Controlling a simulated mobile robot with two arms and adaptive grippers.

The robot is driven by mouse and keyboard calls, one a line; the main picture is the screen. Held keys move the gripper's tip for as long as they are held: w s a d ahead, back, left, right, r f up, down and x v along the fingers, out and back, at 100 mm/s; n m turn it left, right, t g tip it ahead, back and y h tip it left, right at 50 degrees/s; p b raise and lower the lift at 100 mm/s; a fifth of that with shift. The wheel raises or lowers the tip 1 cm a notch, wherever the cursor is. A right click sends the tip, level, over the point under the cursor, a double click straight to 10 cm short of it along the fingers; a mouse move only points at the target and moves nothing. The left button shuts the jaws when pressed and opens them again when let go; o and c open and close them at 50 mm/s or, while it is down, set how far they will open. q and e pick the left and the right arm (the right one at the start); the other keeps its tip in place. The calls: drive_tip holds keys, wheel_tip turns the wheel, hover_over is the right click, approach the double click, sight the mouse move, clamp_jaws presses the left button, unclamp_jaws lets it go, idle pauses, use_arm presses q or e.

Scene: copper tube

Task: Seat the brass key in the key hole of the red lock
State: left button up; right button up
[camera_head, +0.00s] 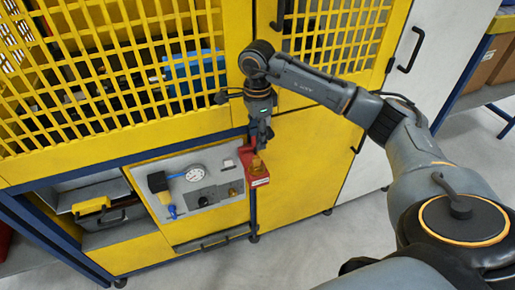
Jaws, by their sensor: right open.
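The red lock (247,158) is on the yellow machine's front, at the right end of the grey gauge panel, with a small white label low on it. A small brass-coloured piece (257,166) shows at the front of the lock; it looks like the brass key, but whether it sits in the key hole is too small to tell. My right gripper (262,142) points down just above the lock and the brass piece, open. Its fingers partly cover the top of the lock, and I cannot tell whether they touch it. My left gripper is out of view.
The grey panel (180,207) carries a pressure gauge (195,174) and small valves left of the lock. Yellow mesh guards (120,75) stand above. An open drawer compartment (98,227) is at lower left. The grey floor (300,255) in front is clear.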

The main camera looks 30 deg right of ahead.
drive_tip(key=shift+r, duration=0.45)
